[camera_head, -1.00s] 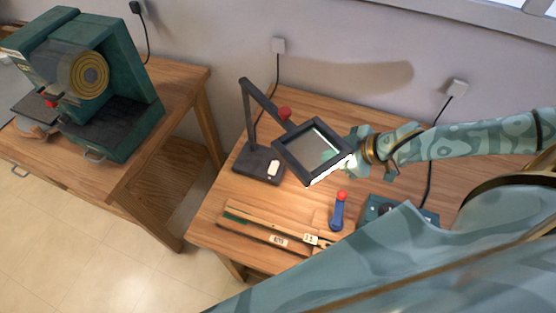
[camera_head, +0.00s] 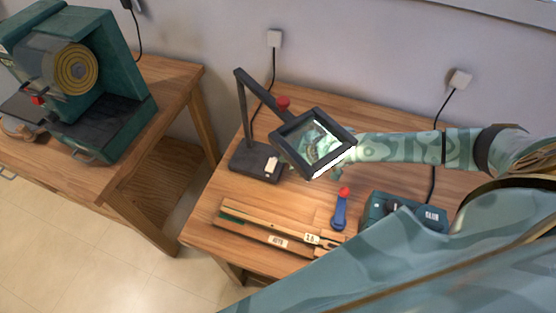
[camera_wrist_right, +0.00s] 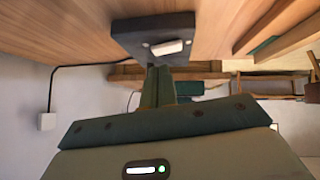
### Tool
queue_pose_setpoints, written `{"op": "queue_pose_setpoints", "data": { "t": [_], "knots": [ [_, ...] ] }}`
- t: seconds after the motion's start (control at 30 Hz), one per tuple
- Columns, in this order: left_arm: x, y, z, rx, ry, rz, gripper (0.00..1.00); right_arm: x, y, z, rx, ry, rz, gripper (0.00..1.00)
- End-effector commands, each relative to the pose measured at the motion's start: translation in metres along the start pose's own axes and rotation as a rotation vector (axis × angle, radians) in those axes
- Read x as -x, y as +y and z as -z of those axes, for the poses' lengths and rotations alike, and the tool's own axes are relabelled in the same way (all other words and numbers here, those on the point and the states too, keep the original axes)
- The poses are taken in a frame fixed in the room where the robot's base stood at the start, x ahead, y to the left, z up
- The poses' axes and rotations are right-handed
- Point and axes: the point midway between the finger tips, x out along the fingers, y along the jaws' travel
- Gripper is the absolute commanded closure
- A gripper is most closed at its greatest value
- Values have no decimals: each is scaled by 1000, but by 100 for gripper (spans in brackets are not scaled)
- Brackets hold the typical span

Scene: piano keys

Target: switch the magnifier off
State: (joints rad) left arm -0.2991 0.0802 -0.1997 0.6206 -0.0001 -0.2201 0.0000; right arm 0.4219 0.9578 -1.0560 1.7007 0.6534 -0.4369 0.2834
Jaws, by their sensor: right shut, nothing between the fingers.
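The magnifier stands on the wooden table, with a dark base (camera_head: 243,163), an upright post, a slanted arm and a square dark-framed lens (camera_head: 318,142). A bright white strip glows along the frame's lower right edge. A white switch (camera_head: 271,164) sits on the base; the right wrist view also shows this switch (camera_wrist_right: 166,47) on the base (camera_wrist_right: 128,38). My right gripper (camera_head: 318,148) is seen through the lens, behind and below the frame. In the wrist view its fingers (camera_wrist_right: 160,80) are shut and empty, pointing at the base, apparently short of the switch. My left gripper is not in view.
A blue red-tipped tool (camera_head: 340,212), a long wooden piece (camera_head: 262,225) and a teal box (camera_head: 400,212) lie on the same table. A green machine (camera_head: 115,120) stands on the left table. A red knob (camera_head: 283,103) sits on the magnifier's arm.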

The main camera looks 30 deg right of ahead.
Motion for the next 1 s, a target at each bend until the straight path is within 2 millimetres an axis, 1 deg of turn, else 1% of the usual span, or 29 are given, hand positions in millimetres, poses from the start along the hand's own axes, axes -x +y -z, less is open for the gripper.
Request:
{"op": "queue_pose_setpoints", "data": {
  "t": [0.03, 0.1, 0.2, 0.3, 0.67, 0.77, 1.0],
  "knots": [
    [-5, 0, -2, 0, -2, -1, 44, -11, -1, -1, 0, 1, 1, 100],
    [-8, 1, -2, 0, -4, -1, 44, -21, -1, -1, 0, 1, 1, 100],
    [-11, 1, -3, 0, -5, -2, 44, -32, -1, -1, -1, 1, 1, 100],
    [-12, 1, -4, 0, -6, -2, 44, -37, 0, -1, 0, 0, 0, 100],
    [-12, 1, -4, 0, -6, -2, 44, -39, 0, 0, 0, 0, 0, 100],
    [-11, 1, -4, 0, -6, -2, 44, -43, 2, -4, 0, -2, -1, 100],
    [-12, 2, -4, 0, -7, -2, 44, -42, 1, -3, 0, -1, 1, 100]
  ]
}}
